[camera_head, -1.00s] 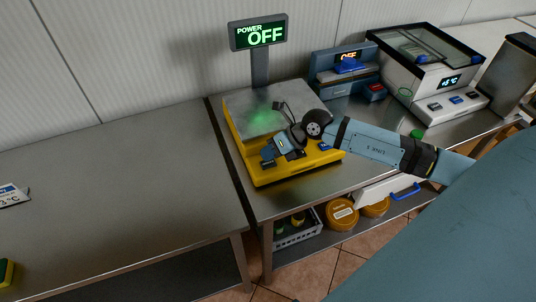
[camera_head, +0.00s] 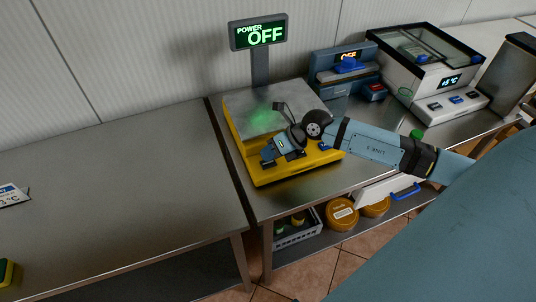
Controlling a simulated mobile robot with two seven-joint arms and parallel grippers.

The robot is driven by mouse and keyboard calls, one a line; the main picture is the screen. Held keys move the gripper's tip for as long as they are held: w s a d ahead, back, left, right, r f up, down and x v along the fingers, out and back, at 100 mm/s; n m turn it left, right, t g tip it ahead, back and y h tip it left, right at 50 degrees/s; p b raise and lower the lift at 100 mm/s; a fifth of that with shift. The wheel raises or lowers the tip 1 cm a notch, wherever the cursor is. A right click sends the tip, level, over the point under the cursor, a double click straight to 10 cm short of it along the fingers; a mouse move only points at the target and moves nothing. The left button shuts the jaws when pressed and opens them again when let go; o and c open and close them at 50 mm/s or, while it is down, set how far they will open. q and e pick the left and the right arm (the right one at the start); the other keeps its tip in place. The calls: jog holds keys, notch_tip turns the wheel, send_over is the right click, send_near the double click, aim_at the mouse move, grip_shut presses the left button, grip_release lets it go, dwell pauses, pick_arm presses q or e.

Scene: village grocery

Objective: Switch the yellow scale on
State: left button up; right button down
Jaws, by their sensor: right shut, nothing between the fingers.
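The yellow scale (camera_head: 256,173) stands on the steel table, with a grey metal pan on top. My right gripper (camera_head: 266,160) is shut and empty, low over the front face of the scale. The gripper and wrist hide part of that front panel, so I cannot tell whether the fingertips touch it. A blue button (camera_head: 325,146) shows at the right of the panel. My left gripper is not in view.
A blue device (camera_head: 345,75) with an "OFF" display and a white glass-topped unit (camera_head: 425,70) stand to the right. The left table (camera_head: 110,190) is mostly bare. A grey crate (camera_head: 298,232) and yellow round tubs (camera_head: 342,214) sit on the shelf below.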

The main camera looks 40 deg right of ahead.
jog(key=shift+f, duration=0.35)
dwell(0.3)
jog(key=shift+r+p, duration=0.4)
jog(key=shift+r, duration=0.1)
notch_tip(320, 180, up, 6)
jog(key=p, duration=0.5)
dwell(0.6)
